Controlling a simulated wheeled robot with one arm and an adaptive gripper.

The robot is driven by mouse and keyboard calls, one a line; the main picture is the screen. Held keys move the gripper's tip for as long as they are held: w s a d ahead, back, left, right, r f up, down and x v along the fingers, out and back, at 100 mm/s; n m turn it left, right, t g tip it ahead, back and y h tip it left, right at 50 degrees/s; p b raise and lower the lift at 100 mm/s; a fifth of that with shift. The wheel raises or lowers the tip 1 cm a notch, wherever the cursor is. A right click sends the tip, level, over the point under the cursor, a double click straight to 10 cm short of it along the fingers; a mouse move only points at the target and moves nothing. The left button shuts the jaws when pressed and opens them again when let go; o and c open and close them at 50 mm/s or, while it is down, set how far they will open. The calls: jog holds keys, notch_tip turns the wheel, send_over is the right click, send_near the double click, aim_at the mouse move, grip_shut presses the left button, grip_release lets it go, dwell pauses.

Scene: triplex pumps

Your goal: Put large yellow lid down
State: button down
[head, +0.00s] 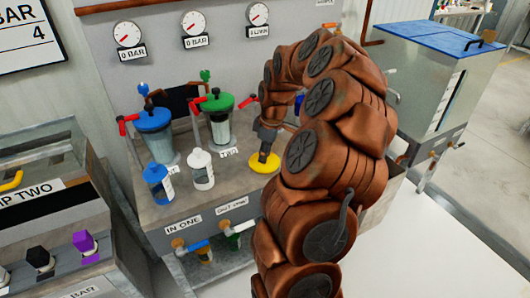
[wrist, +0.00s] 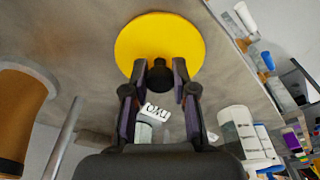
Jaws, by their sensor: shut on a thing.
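The large yellow lid (head: 264,163) is a flat round disc over the grey bench top, right of the white bottle in the head view. In the wrist view the yellow lid (wrist: 150,45) shows its full face, with a black knob (wrist: 160,75) at its lower edge. My gripper (wrist: 160,82) is shut on this knob, with a finger on each side. In the head view my gripper (head: 266,148) is right above the lid, partly hidden by my arm. I cannot tell whether the lid touches the bench.
A blue-lidded canister (head: 154,122) and a green-lidded canister (head: 218,104) stand behind. A blue bottle (head: 158,182) and a white bottle (head: 201,168) stand left of the lid. Valves (head: 232,236) line the bench front. A blue-topped tank (head: 425,75) is at the right.

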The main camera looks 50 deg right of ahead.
aim_at(270, 161)
jog(key=shift+f, duration=0.15)
jog(key=c, duration=0.9)
grip_release()
jog(key=shift+s+d+r+b, duration=0.1)
jog(key=shift+s+r+b, duration=0.15)
jog(key=shift+r, duration=1.8)
jog(key=shift+s+d+r+b, duration=0.2)
jog(key=shift+s+r, duration=0.1)
jog(key=shift+r, duration=1.75)
jog(key=shift+s+d+r+b, duration=0.1)
jog(key=shift+s+r+b, duration=0.15)
jog(key=shift+r, duration=1.8)
